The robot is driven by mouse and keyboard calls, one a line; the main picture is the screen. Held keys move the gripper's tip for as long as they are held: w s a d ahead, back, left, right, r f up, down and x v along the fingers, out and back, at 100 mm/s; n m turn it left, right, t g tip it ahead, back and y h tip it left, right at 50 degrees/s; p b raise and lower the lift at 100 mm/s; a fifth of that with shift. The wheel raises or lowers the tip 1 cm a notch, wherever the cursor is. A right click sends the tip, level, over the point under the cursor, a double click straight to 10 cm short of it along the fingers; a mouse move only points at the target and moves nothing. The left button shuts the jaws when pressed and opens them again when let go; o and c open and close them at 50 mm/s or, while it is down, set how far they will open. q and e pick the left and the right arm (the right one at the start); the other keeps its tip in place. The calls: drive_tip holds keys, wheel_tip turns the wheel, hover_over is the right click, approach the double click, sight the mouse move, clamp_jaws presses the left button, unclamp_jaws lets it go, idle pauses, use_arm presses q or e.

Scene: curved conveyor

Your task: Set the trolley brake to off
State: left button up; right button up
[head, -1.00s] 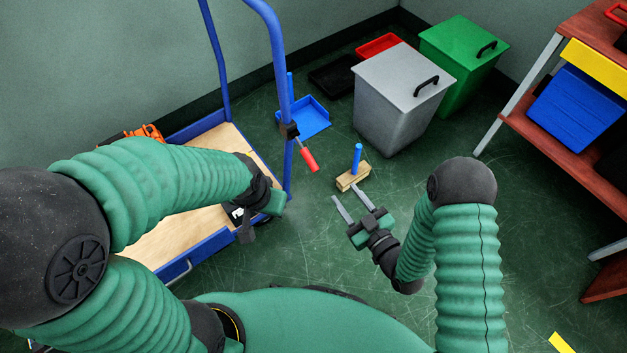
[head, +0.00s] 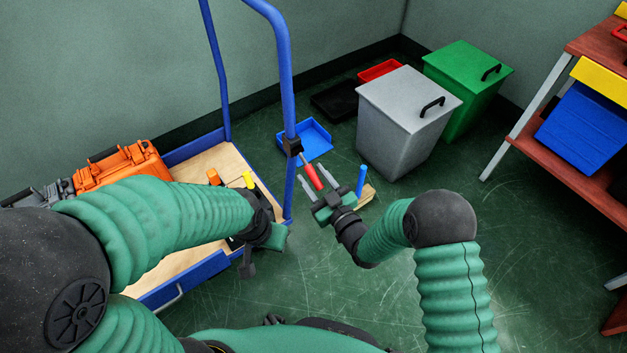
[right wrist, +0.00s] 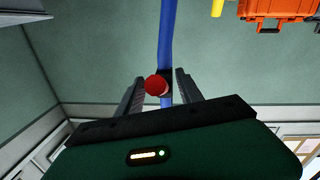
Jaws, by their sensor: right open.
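The trolley (head: 222,160) has a wooden deck and a blue tubular handle frame. Its brake lever has a red grip (head: 312,176) and sticks out from a black bracket (head: 292,146) on the near post, slanting down to the right. My right gripper (head: 313,174) is open, with its fingers on either side of the red grip. In the right wrist view the round red end (right wrist: 156,85) shows between the two fingers (right wrist: 157,78), with the blue post behind; contact is not visible. My left gripper (head: 262,242) hangs by the trolley's near edge; its jaws are unclear.
An orange case (head: 125,165) stands on the trolley. A blue tray (head: 312,138), a grey bin (head: 400,125) and a green bin (head: 470,75) stand beyond. A blue-handled wooden brush (head: 368,194) lies just right of my right gripper.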

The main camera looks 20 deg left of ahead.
drive_tip(key=shift+w, duration=0.1)
clamp_jaws()
idle(1.4)
